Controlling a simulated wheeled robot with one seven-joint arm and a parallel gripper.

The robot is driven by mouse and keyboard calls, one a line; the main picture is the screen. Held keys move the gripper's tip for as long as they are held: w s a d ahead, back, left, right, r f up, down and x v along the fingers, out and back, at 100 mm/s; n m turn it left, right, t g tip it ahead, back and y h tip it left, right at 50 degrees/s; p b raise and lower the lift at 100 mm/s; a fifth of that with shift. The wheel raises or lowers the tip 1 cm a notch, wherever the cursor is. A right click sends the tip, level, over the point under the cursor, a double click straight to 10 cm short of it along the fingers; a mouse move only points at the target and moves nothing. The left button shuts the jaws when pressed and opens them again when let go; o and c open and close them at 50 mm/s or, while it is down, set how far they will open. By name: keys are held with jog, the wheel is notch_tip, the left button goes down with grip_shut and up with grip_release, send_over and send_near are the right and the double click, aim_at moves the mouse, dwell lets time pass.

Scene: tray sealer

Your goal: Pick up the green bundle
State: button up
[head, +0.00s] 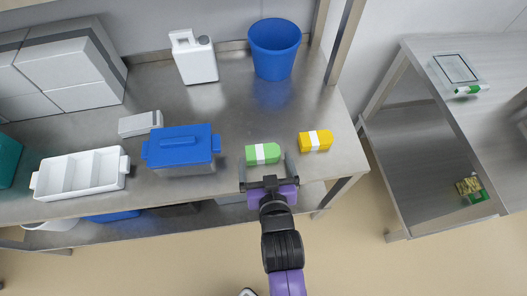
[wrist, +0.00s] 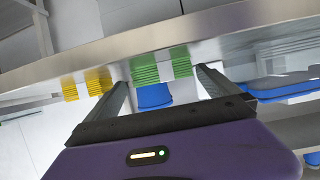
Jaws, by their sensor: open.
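The green bundle (head: 252,156) has a white band around its middle and lies near the front edge of the steel table, left of a yellow bundle (head: 306,142). My gripper (head: 265,168) is open and empty at the table's front edge, with one finger toward each end of the green bundle. In the wrist view the green bundle (wrist: 145,71) shows beyond and between the open fingertips (wrist: 162,80). I cannot tell whether either finger touches it. The yellow bundle (wrist: 99,80) shows left of the fingers there.
On the table (head: 224,119) are a blue lidded box (head: 182,156), a white divided tray (head: 82,172), a white jug (head: 195,62) and a blue bucket (head: 274,52). A second steel table (head: 475,120) stands at right. The table middle behind the bundles is clear.

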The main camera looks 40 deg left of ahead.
aim_at(264, 156)
jog(key=shift+r+x, duration=0.1)
jog(key=shift+x, duration=0.85)
jog(key=shift+r+x, duration=0.15)
jog(key=shift+x, duration=0.8)
jog(key=shift+a, duration=0.1)
jog(key=c, duration=1.2)
jog(key=shift+c, duration=0.2)
